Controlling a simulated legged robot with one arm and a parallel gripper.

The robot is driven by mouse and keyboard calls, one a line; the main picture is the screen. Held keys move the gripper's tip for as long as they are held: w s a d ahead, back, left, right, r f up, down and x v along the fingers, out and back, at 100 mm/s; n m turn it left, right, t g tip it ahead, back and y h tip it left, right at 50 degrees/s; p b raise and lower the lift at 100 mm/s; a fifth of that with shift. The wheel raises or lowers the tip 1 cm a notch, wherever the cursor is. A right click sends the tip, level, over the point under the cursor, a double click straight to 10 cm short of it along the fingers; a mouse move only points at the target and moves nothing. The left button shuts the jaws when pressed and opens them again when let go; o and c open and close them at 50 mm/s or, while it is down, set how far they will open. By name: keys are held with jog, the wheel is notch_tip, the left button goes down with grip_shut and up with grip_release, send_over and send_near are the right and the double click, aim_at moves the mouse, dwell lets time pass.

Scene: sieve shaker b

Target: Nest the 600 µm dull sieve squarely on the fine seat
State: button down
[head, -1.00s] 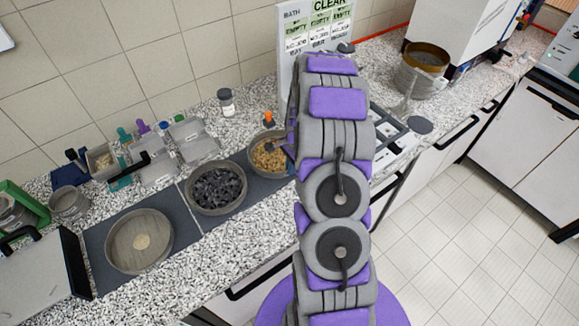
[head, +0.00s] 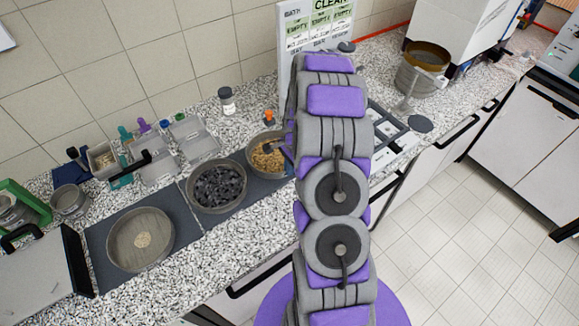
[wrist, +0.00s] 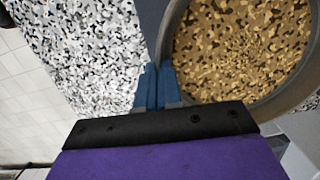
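My gripper (wrist: 158,86) has its two blue fingers close together at the rim of a grey round sieve (wrist: 162,40) holding tan and brown grains. One finger is outside the wall and one inside, with almost no gap left. In the head view this sieve (head: 251,160) rests on the dark mat, and my arm hides its right side. Two other round grey sieves or pans stand on the mats: one with black chunks (head: 217,208), one with a small pale heap (head: 112,257). No mesh label is readable, so I cannot tell which is 600 µm, nor identify the fine seat.
A round stack with a brown top (head: 427,55) stands at the back right by a white machine (head: 465,30). A sign board (head: 290,45), a jar (head: 227,100) and open clear boxes (head: 193,137) line the back. A grey panel (head: 35,285) is at front left.

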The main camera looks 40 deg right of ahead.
jog(key=c, duration=1.2)
grip_release()
jog(key=shift+r, duration=0.15)
jog(key=shift+r+p, duration=1.4)
jog(key=shift+r, duration=1.95)
